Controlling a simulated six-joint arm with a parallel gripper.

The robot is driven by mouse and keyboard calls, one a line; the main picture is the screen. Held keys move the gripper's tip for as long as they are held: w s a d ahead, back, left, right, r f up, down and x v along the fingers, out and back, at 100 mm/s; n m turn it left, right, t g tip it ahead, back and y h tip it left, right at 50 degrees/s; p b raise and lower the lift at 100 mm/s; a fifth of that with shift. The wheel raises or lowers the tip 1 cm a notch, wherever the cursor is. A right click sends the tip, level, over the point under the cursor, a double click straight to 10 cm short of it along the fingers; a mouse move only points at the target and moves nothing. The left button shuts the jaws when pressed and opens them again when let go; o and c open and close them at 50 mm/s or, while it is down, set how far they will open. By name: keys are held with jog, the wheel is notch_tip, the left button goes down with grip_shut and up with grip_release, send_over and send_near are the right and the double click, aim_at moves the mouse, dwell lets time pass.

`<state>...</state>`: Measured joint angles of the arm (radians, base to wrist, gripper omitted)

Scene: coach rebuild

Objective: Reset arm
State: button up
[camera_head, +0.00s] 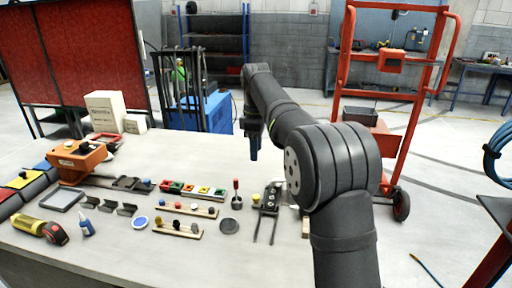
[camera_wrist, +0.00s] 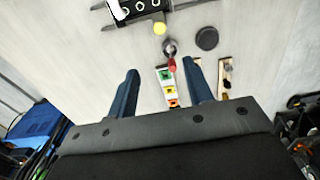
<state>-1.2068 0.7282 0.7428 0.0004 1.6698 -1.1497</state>
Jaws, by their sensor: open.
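My arm reaches over the pale workbench (camera_head: 120,238) from the right. My gripper (camera_head: 252,155) hangs above the bench, pointing down, clear of the objects. In the wrist view my gripper (camera_wrist: 160,70) has its two blue fingers wide apart with nothing held between them. Below and beyond the fingers, a strip of coloured squares (camera_wrist: 170,92) and a red-topped peg (camera_wrist: 172,65) stand on the bench.
A dark fixture with two prongs (camera_head: 270,198), a dark disc (camera_head: 229,226) and wooden racks with knobs (camera_head: 178,228) lie on the bench. An orange tool (camera_head: 78,155) and white boxes (camera_head: 104,110) are at left. A red hand truck (camera_head: 345,60) stands behind.

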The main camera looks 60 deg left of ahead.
aim_at(256, 196)
jog(key=shift+f, duration=0.1)
dwell(0.5)
notch_tip(256, 196, down, 17)
jog(key=shift+f, duration=0.15)
dwell(0.4)
dwell(1.4)
